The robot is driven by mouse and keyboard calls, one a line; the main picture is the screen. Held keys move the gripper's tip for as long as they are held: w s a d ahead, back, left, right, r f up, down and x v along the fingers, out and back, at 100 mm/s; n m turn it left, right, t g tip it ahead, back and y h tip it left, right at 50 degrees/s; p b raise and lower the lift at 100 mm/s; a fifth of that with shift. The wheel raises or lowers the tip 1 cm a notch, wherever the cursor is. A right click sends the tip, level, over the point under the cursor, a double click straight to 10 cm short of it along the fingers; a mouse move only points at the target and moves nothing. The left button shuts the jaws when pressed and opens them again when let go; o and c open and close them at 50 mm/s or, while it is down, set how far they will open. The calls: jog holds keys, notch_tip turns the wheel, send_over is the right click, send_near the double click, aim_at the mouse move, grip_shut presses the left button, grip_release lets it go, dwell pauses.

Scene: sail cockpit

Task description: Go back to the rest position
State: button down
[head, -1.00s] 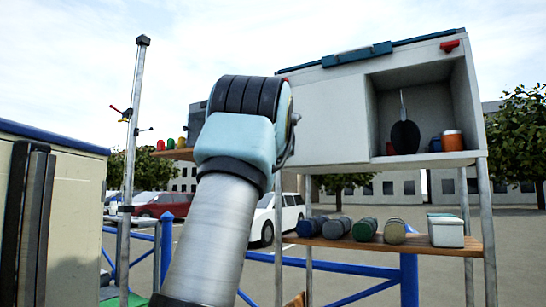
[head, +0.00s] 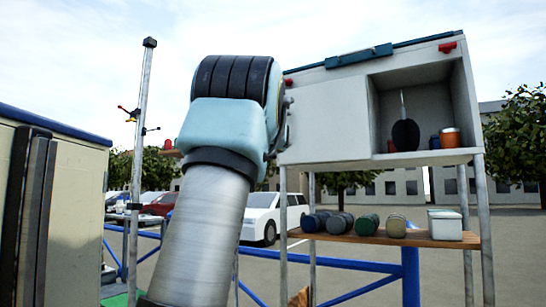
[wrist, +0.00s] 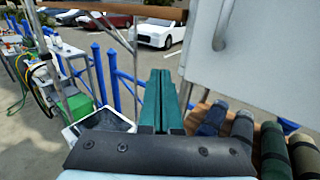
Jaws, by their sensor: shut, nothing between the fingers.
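My gripper (wrist: 161,100) shows in the wrist view as two dark green fingers lying side by side with no gap. It is shut and holds nothing. It is in the air, left of the rolled bundles on the lower shelf and below the cabinet's white sliding door (wrist: 240,55). In the head view my arm rises through the middle, and its bulk hides the gripper.
Below, a wooden shelf (head: 340,237) bears several rolls and a white box (head: 444,225). Blue railings (head: 410,275) run behind.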

jog(key=s+a+b, duration=0.2)
jog(key=s+a, duration=0.1)
jog(key=s, duration=0.3)
jog(key=shift+a, duration=0.15)
jog(key=shift+f, duration=0.1)
